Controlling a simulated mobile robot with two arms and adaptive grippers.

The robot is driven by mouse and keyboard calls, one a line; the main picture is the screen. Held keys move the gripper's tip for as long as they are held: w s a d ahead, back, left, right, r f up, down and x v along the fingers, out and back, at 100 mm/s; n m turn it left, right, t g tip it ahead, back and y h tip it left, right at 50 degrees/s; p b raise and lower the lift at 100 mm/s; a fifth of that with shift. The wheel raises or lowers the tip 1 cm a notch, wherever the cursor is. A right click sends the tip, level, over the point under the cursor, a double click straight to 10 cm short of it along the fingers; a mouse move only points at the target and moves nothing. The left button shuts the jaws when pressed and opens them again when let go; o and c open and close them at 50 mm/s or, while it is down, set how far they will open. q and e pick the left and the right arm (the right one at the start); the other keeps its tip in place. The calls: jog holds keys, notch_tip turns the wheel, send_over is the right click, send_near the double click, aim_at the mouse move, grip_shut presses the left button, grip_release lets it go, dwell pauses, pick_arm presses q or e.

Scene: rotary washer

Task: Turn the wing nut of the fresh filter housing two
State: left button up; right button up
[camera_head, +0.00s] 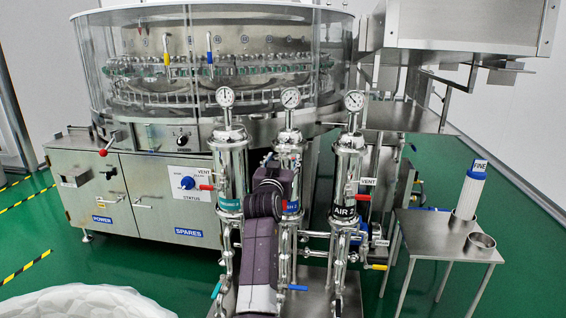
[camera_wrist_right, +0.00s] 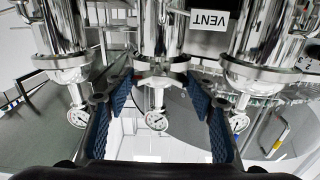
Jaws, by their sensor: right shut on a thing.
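Three upright steel filter housings with dial gauges stand in a row in the head view. The middle housing (camera_head: 289,160) has a blue label, partly hidden by my right arm, so I cannot read it whole. In the right wrist view the housings appear upside down. In the head view my arm hides most of this gripper. My left gripper is not in view.
The left housing (camera_head: 228,165) and the AIR 2 housing (camera_head: 346,170) stand close on either side. Valve handles stick out around the pipes below. A side table (camera_head: 430,236) at right holds a FINE filter (camera_head: 469,195) and a steel cup (camera_head: 481,243). The rotary washer (camera_head: 220,60) is behind.

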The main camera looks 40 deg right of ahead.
jog(key=shift+f, duration=0.2)
jog(key=o, duration=1.2)
jog(key=shift+c, duration=0.2)
jog(key=shift+r, duration=0.1)
notch_tip(320, 180, up, 10)
